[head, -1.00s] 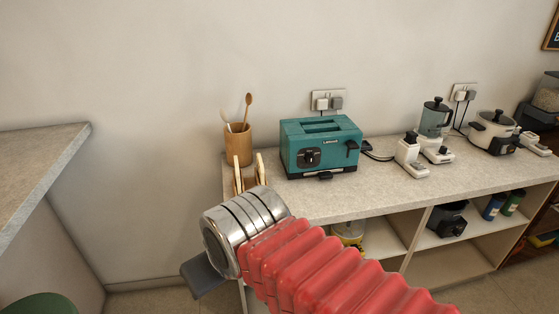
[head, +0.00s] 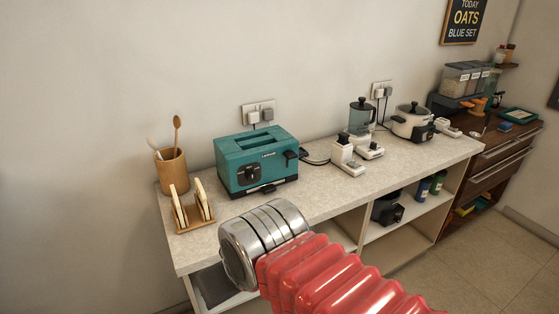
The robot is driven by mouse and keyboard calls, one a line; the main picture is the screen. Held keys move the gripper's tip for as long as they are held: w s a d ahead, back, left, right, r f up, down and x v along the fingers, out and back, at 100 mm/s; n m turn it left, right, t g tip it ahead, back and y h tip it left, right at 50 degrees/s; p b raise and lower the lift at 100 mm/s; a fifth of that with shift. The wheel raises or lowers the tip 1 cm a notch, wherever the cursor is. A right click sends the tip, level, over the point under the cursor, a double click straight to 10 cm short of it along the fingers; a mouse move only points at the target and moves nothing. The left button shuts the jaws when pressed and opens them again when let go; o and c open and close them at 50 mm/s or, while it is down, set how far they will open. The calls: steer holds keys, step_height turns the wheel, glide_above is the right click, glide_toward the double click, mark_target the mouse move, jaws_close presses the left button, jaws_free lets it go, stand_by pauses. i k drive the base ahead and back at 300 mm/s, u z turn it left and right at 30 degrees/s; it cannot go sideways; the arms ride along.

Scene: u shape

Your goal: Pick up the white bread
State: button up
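Pale bread slices with brown crust edges stand upright in a small wooden rack (head: 184,228) at the left end of the counter. One slice (head: 178,207) is at the left and another slice (head: 203,200) is at the right; I see them nearly edge-on. I cannot tell which kind of bread each is.
A teal toaster (head: 256,163) stands right of the rack, with a wooden utensil cup (head: 172,167) behind the rack. Further right are a blender (head: 361,117) and a pale cooker (head: 412,122). The counter (head: 330,181) has bare room along its front; open shelves lie below.

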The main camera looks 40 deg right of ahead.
mark_target(176, 200)
steer(key=z, duration=0.3)
steer(key=k, duration=1.35)
steer(key=u, duration=0.85)
steer(key=i, duration=2.2)
steer(key=z, duration=0.6)
